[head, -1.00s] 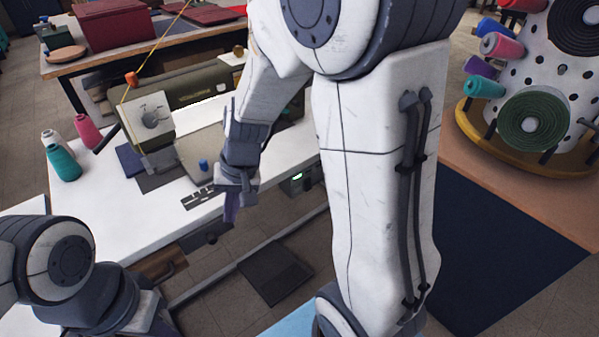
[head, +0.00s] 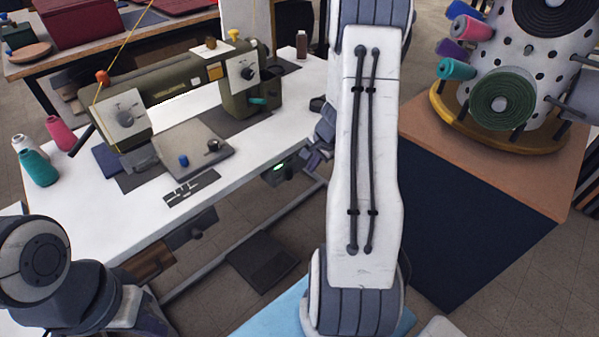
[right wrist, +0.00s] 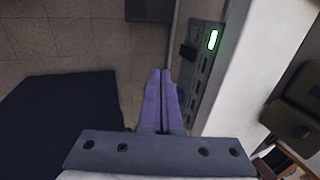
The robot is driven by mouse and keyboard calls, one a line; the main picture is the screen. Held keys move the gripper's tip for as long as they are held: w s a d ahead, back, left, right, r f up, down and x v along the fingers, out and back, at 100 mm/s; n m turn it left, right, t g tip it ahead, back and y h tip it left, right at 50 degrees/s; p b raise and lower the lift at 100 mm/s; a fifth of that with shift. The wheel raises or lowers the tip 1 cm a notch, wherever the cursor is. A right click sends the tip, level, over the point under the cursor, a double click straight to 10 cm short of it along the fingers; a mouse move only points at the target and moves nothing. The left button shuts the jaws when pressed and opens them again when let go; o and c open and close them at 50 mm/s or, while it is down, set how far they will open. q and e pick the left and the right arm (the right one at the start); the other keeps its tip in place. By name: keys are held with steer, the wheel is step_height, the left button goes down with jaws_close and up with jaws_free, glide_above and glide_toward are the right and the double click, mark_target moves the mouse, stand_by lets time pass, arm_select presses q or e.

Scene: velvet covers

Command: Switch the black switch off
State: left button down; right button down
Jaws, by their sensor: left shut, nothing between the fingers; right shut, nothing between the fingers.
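A grey control box (head: 278,172) with a lit green light hangs under the front edge of the white sewing table. In the right wrist view this box (right wrist: 203,75) shows its green light, and a black switch (right wrist: 188,52) sticks out from its face. My right gripper (right wrist: 160,72) has its purple fingers shut and empty, and they point toward the floor beside the box, left of the switch in the picture. In the head view my right gripper (head: 318,157) is mostly hidden behind my arm. My left arm shows at the lower left, but its gripper is out of view.
The white table (head: 105,205) carries a green sewing machine (head: 180,85) and thread spools. A dark pedal (head: 262,262) lies on the floor below. At the right stands a wooden-topped dark cabinet (head: 480,215) with a roll stand.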

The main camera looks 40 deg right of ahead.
mark_target(291, 178)
steer(key=w+f, duration=0.7)
steer(key=f, duration=0.2)
steer(key=shift+a+f, duration=0.3)
steer(key=shift+w, duration=0.15)
steer(key=shift+w+f+b, duration=0.2)
steer(key=shift+b, duration=0.15)
steer(key=shift+r, duration=0.1)
steer(key=shift+r+p, duration=0.65)
steer(key=shift+r, duration=0.15)
